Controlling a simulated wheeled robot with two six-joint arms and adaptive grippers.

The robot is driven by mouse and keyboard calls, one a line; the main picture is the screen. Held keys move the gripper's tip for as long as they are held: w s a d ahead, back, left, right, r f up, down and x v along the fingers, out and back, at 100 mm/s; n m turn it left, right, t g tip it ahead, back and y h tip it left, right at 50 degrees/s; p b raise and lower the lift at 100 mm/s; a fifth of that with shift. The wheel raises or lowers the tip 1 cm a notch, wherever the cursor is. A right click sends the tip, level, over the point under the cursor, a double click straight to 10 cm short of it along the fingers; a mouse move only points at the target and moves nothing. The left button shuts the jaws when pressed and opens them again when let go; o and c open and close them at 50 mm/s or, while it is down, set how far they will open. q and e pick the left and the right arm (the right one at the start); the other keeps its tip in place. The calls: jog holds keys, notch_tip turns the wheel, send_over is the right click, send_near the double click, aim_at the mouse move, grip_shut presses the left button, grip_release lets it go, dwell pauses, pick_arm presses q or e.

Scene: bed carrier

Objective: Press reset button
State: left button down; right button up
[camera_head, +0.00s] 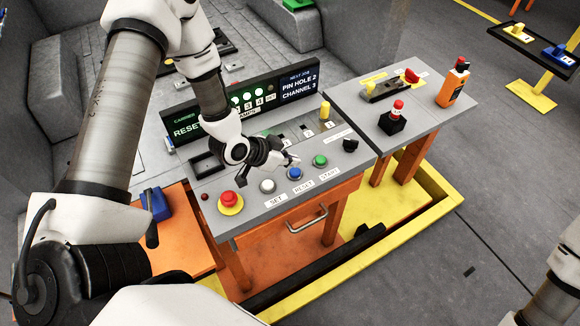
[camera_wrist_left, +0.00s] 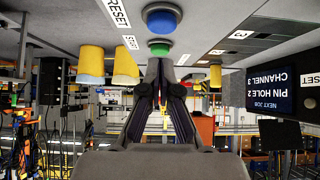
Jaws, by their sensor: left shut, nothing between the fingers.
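The blue RESET button (camera_head: 294,174) sits on the sloping grey control panel (camera_head: 246,215), between the white SET button (camera_head: 267,186) and the green START button (camera_head: 320,160). My left gripper (camera_head: 290,160) is shut and empty, with its fingertips close to the blue button's far side. Any contact cannot be told. In the left wrist view the picture is upside down. The blue button (camera_wrist_left: 161,18) lies beyond the shut fingertips (camera_wrist_left: 160,65), and the green button (camera_wrist_left: 160,46) lies just past them. My right gripper is out of view.
A red button on a yellow base (camera_head: 230,201) is at the panel's left. A display (camera_head: 298,84) reading "PIN HOLE 2 CHANNEL 3" stands behind.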

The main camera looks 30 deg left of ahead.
aim_at(298, 170)
pick_arm(q)
notch_tip(298, 170, down, 2)
jog(key=shift+f, duration=0.25)
jog(key=shift+s+a+f, duration=0.1)
jog(key=shift+s+f, duration=0.05)
jog(key=shift+f, duration=0.2)
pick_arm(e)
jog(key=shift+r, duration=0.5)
